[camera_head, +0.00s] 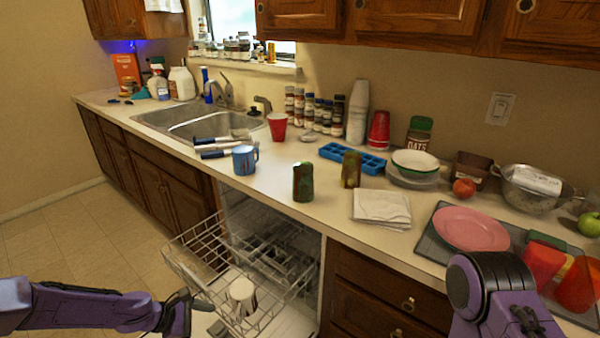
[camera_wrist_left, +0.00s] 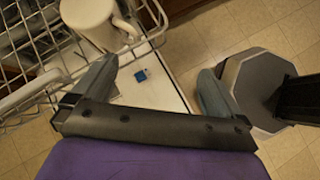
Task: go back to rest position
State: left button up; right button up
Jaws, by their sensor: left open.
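My left gripper (camera_head: 188,308) is at the lower left, in front of the open dishwasher, low beside its pulled-out rack (camera_head: 190,262). In the left wrist view its two fingers (camera_wrist_left: 158,82) are spread wide with nothing between them. A white mug (camera_head: 242,292) stands in the rack, just right of the gripper and apart from it. The mug also shows at the top of the left wrist view (camera_wrist_left: 88,16). My right arm (camera_head: 492,290) shows at the lower right, in front of the counter; its gripper cannot be made out.
The tiled floor (camera_head: 75,238) at left is clear.

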pick_arm(q)
jog(key=s+a+f+m+y, duration=0.2)
jog(key=s+f+m+y, duration=0.5)
jog(key=s+f, duration=0.4)
jog(key=s+a+r+m+y, duration=0.1)
jog(key=s+a+m+y, duration=0.1)
jog(key=s, duration=0.7)
jog(key=s+a+r+m+y, duration=0.1)
jog(key=s+m, duration=0.3)
jog(key=s, duration=0.6)
jog(key=shift+a+r+m+y, duration=0.35)
jog(key=shift+r+y, duration=0.2)
jog(key=shift+y, duration=0.35)
